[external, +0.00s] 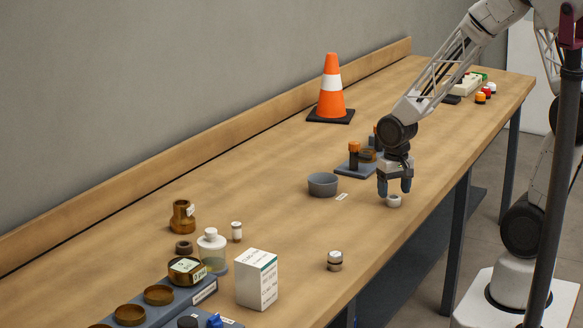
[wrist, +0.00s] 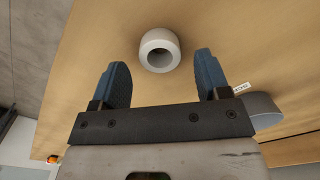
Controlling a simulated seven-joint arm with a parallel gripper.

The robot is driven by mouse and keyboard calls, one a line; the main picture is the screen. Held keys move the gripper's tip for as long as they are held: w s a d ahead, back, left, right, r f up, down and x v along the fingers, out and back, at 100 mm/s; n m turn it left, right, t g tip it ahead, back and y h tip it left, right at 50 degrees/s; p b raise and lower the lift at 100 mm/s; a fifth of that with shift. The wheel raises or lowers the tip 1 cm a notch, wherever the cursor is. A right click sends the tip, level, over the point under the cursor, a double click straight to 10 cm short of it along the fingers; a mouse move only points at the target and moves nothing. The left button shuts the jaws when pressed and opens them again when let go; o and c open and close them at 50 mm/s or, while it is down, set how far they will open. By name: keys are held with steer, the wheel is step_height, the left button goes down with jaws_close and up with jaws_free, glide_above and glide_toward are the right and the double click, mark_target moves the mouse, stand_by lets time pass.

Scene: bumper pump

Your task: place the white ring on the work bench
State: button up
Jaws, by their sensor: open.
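The white ring (external: 394,201) stands on the wooden work bench (external: 300,225), near its front edge. In the wrist view the ring (wrist: 160,50) has a round opening in its top and sits between and just beyond my fingertips. My gripper (external: 394,188) points down right above the ring. In the wrist view my gripper (wrist: 161,72) has its two blue fingers wide apart, with nothing held between them. I cannot tell from these views whether a finger touches the ring.
A grey bowl (external: 322,184) and a small white label (external: 342,197) lie left of my gripper. A dark stand with orange-topped posts (external: 354,158) is behind it. A traffic cone (external: 331,90) stands at the back. A white box (external: 256,280) and bottles are front left.

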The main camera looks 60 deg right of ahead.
step_height(320, 180, up, 10)
steer(key=shift+f, duration=0.2)
stand_by(0.8)
steer(key=s+a+r+n+t, duration=0.1)
steer(key=s+a+r+n, duration=0.1)
steer(key=s+r, duration=0.4)
steer(key=s+a+r+n+t, duration=0.1)
steer(key=s+a+r+n, duration=0.2)
steer(key=s+r+n, duration=0.2)
steer(key=s+r, duration=0.2)
steer(key=s, duration=0.1)
steer(key=shift+s+t, duration=0.25)
steer(key=shift+t, duration=0.05)
